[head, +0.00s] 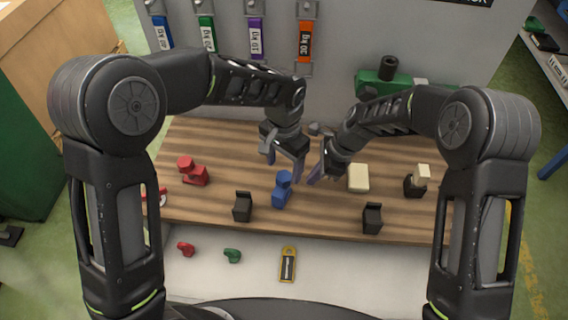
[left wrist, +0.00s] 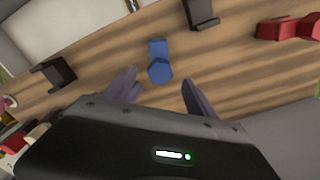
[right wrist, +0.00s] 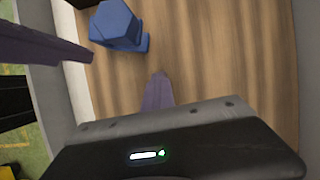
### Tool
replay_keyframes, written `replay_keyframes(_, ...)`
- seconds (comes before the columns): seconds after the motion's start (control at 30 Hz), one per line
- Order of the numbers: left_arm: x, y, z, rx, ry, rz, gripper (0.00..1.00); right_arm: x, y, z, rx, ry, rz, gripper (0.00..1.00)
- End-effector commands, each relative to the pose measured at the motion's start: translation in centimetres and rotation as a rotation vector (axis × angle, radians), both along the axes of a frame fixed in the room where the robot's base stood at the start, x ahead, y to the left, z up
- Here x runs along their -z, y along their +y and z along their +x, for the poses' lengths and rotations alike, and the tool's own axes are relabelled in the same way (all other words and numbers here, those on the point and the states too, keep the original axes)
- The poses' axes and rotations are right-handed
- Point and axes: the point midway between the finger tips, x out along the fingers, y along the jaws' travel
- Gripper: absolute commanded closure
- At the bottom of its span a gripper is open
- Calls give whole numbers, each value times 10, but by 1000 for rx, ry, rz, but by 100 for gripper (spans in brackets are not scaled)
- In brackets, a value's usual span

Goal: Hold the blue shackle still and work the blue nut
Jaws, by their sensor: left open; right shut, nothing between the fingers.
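The blue shackle (head: 279,197) stands on the wooden table near its middle, with the blue nut (head: 284,177) at its top. In the left wrist view the six-sided nut (left wrist: 160,71) and shackle body (left wrist: 157,48) lie ahead, between the finger lines. My left gripper (head: 286,161) is open and empty, above and behind the shackle, apart from it. My right gripper (head: 316,179) is shut and empty, just right of the shackle. In the right wrist view the nut (right wrist: 113,22) is beyond the closed fingers (right wrist: 158,95), not touching; a purple finger of my left gripper shows at left.
A red shackle (head: 193,173) stands to the left. Black stands (head: 242,207) (head: 372,218) are near the front edge. A cream block (head: 358,178) and a black stand with a cream top (head: 414,186) are at right. A yellow tag (head: 288,264) lies on the white front surface.

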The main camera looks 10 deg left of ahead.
Motion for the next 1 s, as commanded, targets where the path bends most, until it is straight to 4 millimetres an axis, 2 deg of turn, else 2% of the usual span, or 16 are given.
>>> replay_keyframes(0.07,0,0,0,53,1,-1,35,0,0,0,0,0,0,100)
replay_keyframes(0.33,0,1,0,447,1,0,35,0,0,0,0,0,0,100)
replay_keyframes(0.43,0,0,0,509,1,0,35,0,0,0,0,0,0,100)
replay_keyframes(0.77,0,0,0,549,1,0,35,0,0,0,0,0,0,100)
replay_keyframes(1.0,0,0,0,891,1,-1,35,0,0,0,0,0,0,100)
